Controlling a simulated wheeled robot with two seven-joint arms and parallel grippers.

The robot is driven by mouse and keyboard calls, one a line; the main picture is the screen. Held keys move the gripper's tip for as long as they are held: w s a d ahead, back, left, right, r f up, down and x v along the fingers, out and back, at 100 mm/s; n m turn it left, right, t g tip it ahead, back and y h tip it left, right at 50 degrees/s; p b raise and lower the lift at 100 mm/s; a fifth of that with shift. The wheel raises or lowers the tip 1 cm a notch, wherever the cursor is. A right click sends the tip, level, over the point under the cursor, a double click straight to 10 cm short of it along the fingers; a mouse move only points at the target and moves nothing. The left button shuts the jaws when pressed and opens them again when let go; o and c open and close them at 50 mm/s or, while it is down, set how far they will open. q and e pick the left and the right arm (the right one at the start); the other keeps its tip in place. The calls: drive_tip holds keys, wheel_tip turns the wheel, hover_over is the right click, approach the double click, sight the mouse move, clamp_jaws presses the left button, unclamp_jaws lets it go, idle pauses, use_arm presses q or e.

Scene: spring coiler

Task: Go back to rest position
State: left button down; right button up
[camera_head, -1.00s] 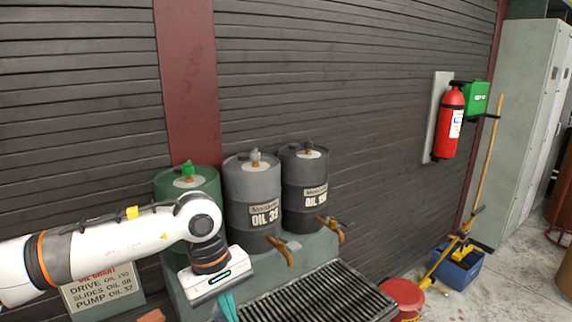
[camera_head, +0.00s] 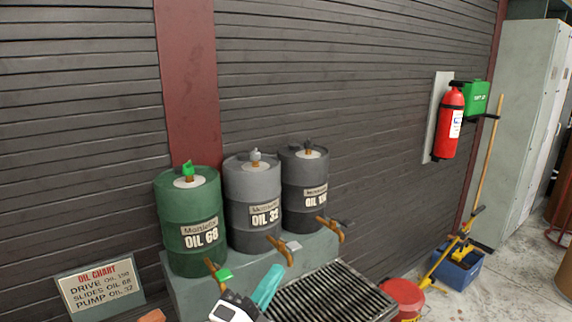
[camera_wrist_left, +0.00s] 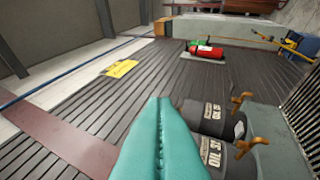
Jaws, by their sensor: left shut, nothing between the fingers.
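My left gripper (camera_head: 272,275) has teal fingers and shows at the bottom middle of the head view, in front of the barrel stand. In the left wrist view its long teal fingers (camera_wrist_left: 160,105) lie together, with nothing between them. Most of the left arm is out of the head view. My right gripper is not in view.
A green OIL 68 barrel (camera_head: 190,212), a grey OIL 32 barrel (camera_head: 250,190) and a dark barrel (camera_head: 302,178) stand on a grey stand (camera_head: 185,290) with taps facing forward. A slatted grate (camera_head: 330,297) and red can (camera_head: 403,293) are right.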

use_arm(q)
drive_tip(key=s+a+f+n+g+y, duration=0.2)
drive_tip(key=a+f+n+g+y, duration=0.1)
drive_tip(key=a+f+n+y, duration=0.35)
drive_tip(key=s+a+f+n+g+y, duration=0.25)
drive_tip(key=a+f+n, duration=0.35)
drive_tip(key=f, duration=0.4)
drive_tip(key=s+a+f+n+g+y, duration=0.1)
drive_tip(key=s+a+f+n+g, duration=0.3)
drive_tip(key=s+f, duration=0.4)
drive_tip(key=s+a+f+n+g+y, duration=0.15)
drive_tip(key=s+f+n+g, duration=0.35)
drive_tip(key=s, duration=0.6)
wheel_tip(320, 180, down, 26)
drive_tip(key=m+g, duration=0.2)
drive_tip(key=s+a+f+g+b, duration=0.1)
drive_tip(key=s+a+f, duration=0.2)
drive_tip(key=s+f, duration=1.4)
drive_tip(key=shift+s+f, duration=0.4)
drive_tip(key=shift+f, duration=0.35)
